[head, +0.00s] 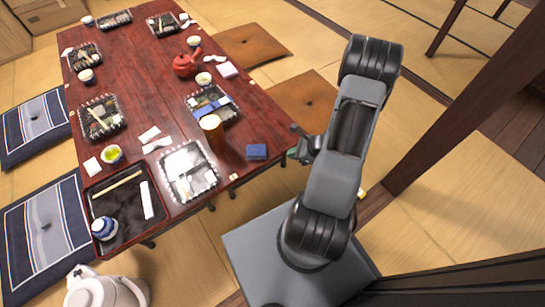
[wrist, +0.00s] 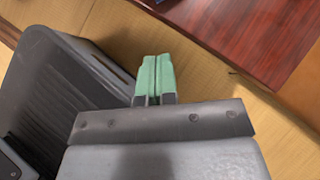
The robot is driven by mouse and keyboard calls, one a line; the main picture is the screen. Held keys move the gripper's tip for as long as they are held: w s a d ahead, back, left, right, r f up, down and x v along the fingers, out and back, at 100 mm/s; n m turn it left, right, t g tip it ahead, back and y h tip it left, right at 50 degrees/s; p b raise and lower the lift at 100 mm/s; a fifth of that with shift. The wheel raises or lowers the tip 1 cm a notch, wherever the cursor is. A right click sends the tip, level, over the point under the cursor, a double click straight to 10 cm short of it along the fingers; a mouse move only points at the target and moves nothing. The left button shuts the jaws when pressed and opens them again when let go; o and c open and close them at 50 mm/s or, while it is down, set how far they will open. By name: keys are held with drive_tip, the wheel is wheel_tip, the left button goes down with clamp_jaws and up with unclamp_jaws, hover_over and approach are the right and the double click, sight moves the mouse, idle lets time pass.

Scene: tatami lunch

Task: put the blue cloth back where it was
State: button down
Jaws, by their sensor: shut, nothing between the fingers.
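A small folded blue cloth (head: 256,151) lies flat on the red-brown table (head: 150,85), close to its right edge in the head view. My gripper (head: 293,154) is off the table's edge, to the right of the cloth and apart from it. In the wrist view my gripper's green fingertips (wrist: 153,76) are pressed together with nothing between them. The wrist view shows the table's corner (wrist: 240,30) beyond the fingers; the cloth cannot be made out there.
A glass of beer (head: 211,128) stands left of the cloth, near lunch trays (head: 190,172). A red teapot (head: 186,65) is farther back. Brown cushions (head: 252,45) lie along the table's far right side. A dark wooden post (head: 450,105) stands to the right.

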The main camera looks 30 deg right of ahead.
sight(256, 151)
drive_tip(key=b+x, duration=0.1)
drive_tip(key=x, duration=0.1)
drive_tip(key=b+x, duration=0.1)
drive_tip(key=x, duration=0.2)
drive_tip(key=a+r+x, duration=0.1)
drive_tip(key=x, duration=0.1)
drive_tip(key=shift+w+a+b, duration=0.1)
drive_tip(key=shift+w+b, duration=0.3)
drive_tip(key=shift+w, duration=0.1)
drive_tip(key=shift+w+a, duration=0.4)
drive_tip(key=shift+a, duration=0.05)
